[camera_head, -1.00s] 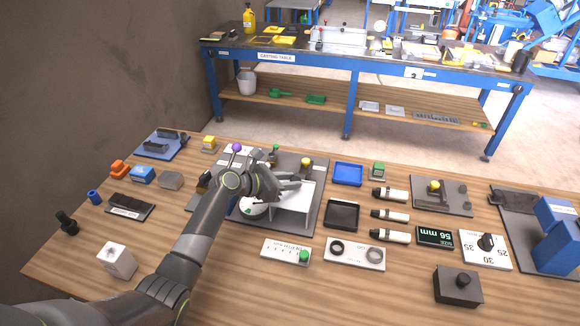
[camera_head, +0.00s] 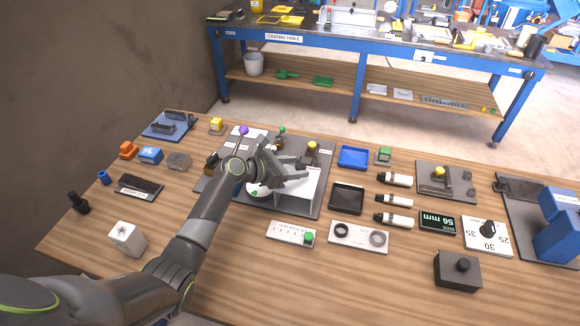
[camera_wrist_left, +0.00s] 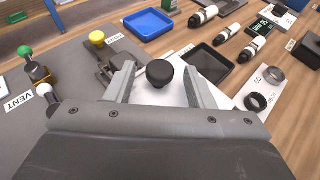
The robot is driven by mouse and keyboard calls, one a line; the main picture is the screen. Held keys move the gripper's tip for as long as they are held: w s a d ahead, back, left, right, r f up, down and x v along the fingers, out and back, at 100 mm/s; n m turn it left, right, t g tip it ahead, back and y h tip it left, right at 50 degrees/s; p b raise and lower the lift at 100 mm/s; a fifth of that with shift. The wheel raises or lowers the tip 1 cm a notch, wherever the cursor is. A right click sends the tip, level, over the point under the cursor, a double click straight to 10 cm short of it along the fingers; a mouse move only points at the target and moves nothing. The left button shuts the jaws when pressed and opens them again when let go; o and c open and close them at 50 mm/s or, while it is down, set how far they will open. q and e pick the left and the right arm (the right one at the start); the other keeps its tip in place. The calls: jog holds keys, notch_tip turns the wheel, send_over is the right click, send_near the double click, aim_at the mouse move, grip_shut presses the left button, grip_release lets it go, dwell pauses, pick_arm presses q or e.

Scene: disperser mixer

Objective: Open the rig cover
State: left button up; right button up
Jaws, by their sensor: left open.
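The rig has a white cover (camera_head: 302,190) on a dark grey base plate (camera_head: 313,211), left of centre on the bench in the head view. In the wrist view the white cover (camera_wrist_left: 146,96) lies beyond my palm, with a round black knob (camera_wrist_left: 160,73) on it. My left gripper (camera_head: 301,172) is over the cover in the head view. In the wrist view its two fingers (camera_wrist_left: 160,80) are apart, one on each side of the knob. I cannot tell whether they touch it. My left arm hides part of the rig. My right gripper is not in view.
A purple-topped lever (camera_head: 243,131) and a yellow knob (camera_head: 312,146) stand close to the gripper. A black tray (camera_head: 347,198) and a blue tray (camera_head: 353,157) lie to the right. The bench front is mostly clear.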

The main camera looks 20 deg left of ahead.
pick_arm(q)
jog(key=b+v, duration=0.1)
jog(key=v, duration=1.6)
jog(key=shift+s+b, duration=0.2)
jog(key=shift+b, duration=0.15)
jog(key=shift+a+r, duration=0.1)
jog(key=shift+a, duration=0.05)
